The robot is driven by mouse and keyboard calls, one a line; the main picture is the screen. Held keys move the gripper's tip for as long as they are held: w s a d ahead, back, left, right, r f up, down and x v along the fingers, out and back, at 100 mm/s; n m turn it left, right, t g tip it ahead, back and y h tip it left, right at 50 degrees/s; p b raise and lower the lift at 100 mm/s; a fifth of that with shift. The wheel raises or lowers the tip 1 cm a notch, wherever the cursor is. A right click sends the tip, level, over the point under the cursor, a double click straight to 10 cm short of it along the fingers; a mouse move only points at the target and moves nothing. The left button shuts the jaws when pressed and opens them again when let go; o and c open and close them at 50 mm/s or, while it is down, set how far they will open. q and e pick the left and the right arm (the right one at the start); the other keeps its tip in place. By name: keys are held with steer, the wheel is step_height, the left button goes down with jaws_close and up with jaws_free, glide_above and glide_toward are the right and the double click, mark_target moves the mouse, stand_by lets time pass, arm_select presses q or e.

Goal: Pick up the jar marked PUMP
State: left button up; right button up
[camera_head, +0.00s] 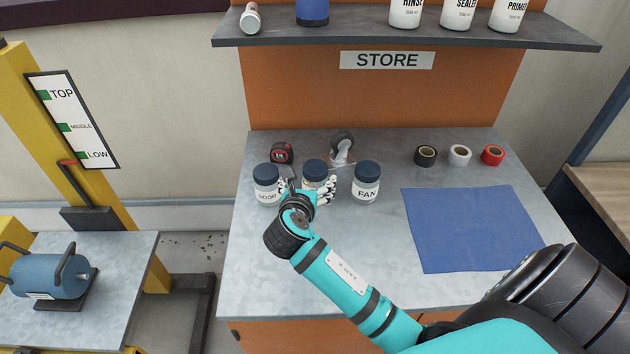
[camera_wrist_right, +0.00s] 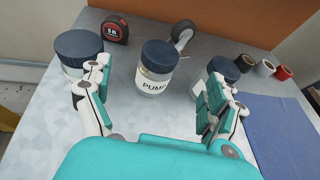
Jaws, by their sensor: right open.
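The jar marked PUMP (camera_wrist_right: 155,70) stands upright on the grey worktop, a clear jar with a dark blue lid and a white label. It is the middle jar of three in the head view (camera_head: 315,172), where my gripper partly covers it and hides its label. My right gripper (camera_wrist_right: 158,92) is open, one finger on each side of the PUMP jar, with gaps between the fingers and the jar. It also shows in the head view (camera_head: 308,192). My left gripper is in neither view.
The DOOR jar (camera_head: 266,178) stands close on the left and the FAN jar (camera_head: 366,183) on the right. Behind are a tape measure (camera_head: 282,153) and a caster wheel (camera_head: 342,145). Tape rolls (camera_head: 459,155) and a blue mat (camera_head: 470,230) lie to the right. A shelf (camera_head: 350,38) overhangs the back.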

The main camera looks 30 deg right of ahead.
mark_target(315, 170)
steer(key=x, duration=0.4)
steer(key=shift+w+d+f, duration=0.15)
steer(key=shift+d, duration=0.1)
steer(key=shift+x, duration=1.05)
steer(key=shift+w+d+f+p, duration=0.15)
steer(key=shift+w+d+p, duration=0.05)
steer(key=shift+p, duration=0.2)
steer(key=x, duration=0.4)
steer(key=shift+s+f+p, duration=0.15)
steer(key=shift+p, duration=0.15)
steer(key=shift+w+d+f, duration=0.2)
steer(key=shift+w, duration=0.05)
steer(key=shift+c, duration=1.2)
steer(key=c, duration=0.9)
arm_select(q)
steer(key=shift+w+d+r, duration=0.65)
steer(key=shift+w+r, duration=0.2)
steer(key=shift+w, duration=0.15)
arm_select(e)
steer(key=c, duration=0.5)
steer(key=shift+c, duration=0.3)
